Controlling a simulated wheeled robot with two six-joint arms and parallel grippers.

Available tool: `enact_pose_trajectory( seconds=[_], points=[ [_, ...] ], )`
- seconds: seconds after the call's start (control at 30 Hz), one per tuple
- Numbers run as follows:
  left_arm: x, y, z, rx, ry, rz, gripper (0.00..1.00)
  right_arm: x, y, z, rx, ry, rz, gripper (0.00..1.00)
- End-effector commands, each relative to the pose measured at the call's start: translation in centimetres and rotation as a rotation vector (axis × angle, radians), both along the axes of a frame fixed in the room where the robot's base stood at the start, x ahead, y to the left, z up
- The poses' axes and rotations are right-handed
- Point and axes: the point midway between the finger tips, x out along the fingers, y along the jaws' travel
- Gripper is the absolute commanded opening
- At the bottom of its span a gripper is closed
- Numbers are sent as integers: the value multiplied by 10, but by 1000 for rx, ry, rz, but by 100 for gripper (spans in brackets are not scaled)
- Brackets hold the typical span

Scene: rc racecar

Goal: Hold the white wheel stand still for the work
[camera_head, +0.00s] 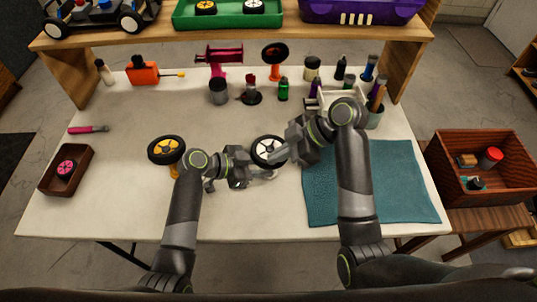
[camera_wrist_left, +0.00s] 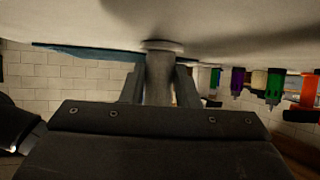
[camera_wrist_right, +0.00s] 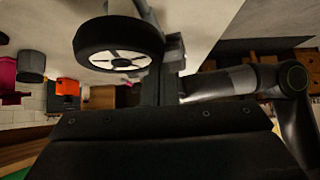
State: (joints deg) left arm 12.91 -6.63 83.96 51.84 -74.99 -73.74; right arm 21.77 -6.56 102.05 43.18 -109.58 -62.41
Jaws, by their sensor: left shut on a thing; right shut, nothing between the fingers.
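The white wheel (camera_head: 268,150), a black tire with white spokes, is upright at the table's middle, apparently on its stand. My left gripper (camera_head: 264,174) is low, just below the wheel. In the left wrist view, its fingers are shut around the pale post of the white wheel stand (camera_wrist_left: 160,72), whose round base touches the table. The head view mostly hides the stand. My right gripper (camera_head: 280,158) is shut and empty at the wheel's right side. The wheel (camera_wrist_right: 118,45) also shows in the right wrist view, beside the fingers; contact is unclear.
A yellow wheel (camera_head: 167,151) on a yellow stand is left of my left arm. A teal mat (camera_head: 400,185) covers the right. A small brown tray (camera_head: 50,186) is at the left. Bottles and tools line the back, below a wooden shelf (camera_head: 280,46).

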Motion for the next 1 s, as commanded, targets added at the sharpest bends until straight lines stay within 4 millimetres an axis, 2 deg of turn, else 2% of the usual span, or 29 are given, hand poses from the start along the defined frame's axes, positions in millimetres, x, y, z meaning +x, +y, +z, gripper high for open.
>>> enact_pose_trajectory(
  seconds=[0.3,0.57,1.0],
  points=[
    [0,0,0,0,0,1,8,0,0,36,1,-4,1,0],
    [0,0,0,0,0,1,8,1,-6,45,-1,-3,0,0],
    [0,0,0,0,0,1,8,1,-61,96,-4,-6,-1,0]
  ],
)
